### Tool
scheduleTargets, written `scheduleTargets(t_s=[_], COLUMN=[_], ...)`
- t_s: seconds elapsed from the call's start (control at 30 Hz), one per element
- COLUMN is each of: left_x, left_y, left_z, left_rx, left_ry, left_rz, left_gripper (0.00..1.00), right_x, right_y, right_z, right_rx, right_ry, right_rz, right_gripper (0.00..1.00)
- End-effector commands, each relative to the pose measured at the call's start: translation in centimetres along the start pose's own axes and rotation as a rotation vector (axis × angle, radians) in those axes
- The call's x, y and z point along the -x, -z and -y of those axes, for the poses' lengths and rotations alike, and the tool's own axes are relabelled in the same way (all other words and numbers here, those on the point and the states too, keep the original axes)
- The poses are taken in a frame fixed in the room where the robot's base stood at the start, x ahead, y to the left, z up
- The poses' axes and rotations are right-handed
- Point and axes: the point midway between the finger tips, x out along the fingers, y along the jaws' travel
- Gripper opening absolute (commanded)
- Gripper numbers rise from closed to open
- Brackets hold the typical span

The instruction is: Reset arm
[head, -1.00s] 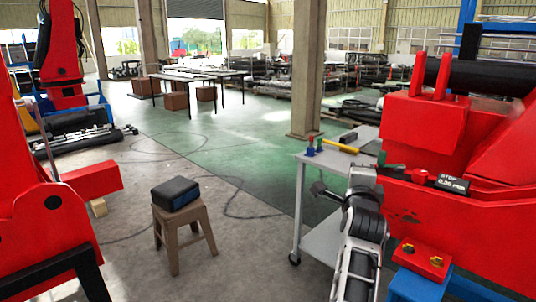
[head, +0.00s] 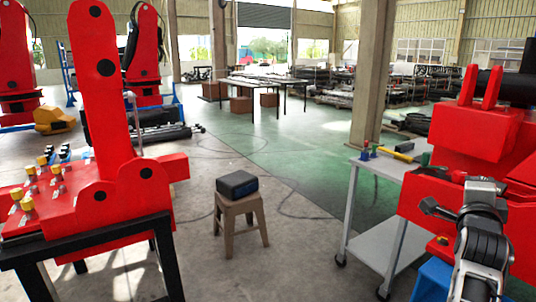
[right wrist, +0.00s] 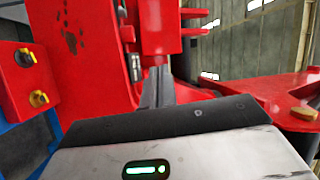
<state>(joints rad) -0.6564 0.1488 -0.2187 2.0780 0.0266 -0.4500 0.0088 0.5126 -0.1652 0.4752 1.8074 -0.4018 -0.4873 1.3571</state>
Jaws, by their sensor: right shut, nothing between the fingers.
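My right arm (head: 484,240) comes in at the lower right of the head view, in front of a large red crane part (head: 480,130). My right gripper (head: 430,207) points left there, at the red part's near side. In the right wrist view the fingers (right wrist: 157,88) are together with nothing visible between them, and red metal stands close beyond them. I cannot tell whether they touch it. My left arm and gripper are not in view.
A grey cart (head: 380,252) with small tools on top stands left of my right arm. A brown stool (head: 240,215) bears a black case (head: 237,184). A red crane stand (head: 110,205) on black legs is at left. Floor between stool and cart is clear.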

Motion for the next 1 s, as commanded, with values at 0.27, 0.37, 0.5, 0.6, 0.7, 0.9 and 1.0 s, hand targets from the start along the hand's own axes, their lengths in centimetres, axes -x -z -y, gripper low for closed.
scheduleTargets(t_s=[0.27,0.37,0.5,0.6,0.7,0.9,1.0], left_x=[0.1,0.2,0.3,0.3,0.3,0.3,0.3], left_y=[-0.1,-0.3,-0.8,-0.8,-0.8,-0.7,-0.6], left_z=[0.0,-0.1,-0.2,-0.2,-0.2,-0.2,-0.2], left_rx=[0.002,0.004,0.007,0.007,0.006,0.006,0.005], left_ry=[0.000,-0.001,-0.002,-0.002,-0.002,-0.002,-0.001], left_rz=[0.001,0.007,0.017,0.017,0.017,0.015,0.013], left_gripper=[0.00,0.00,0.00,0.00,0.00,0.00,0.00], right_x=[-2.5,-3.0,-3.1,-2.9,-2.6,-2.6,-2.4], right_y=[10.1,13.8,18.2,20.7,22.9,20.0,17.2], right_z=[4.4,6.8,10.2,12.6,15.0,13.1,10.8], right_rx=[0.225,0.314,0.426,0.496,0.561,0.730,0.829], right_ry=[0.120,0.168,0.227,0.264,0.298,0.285,0.269], right_rz=[-0.144,-0.201,-0.272,-0.316,-0.358,-0.287,-0.219], right_gripper=[0.00,0.00,0.00,0.00,0.00,0.00,0.00])
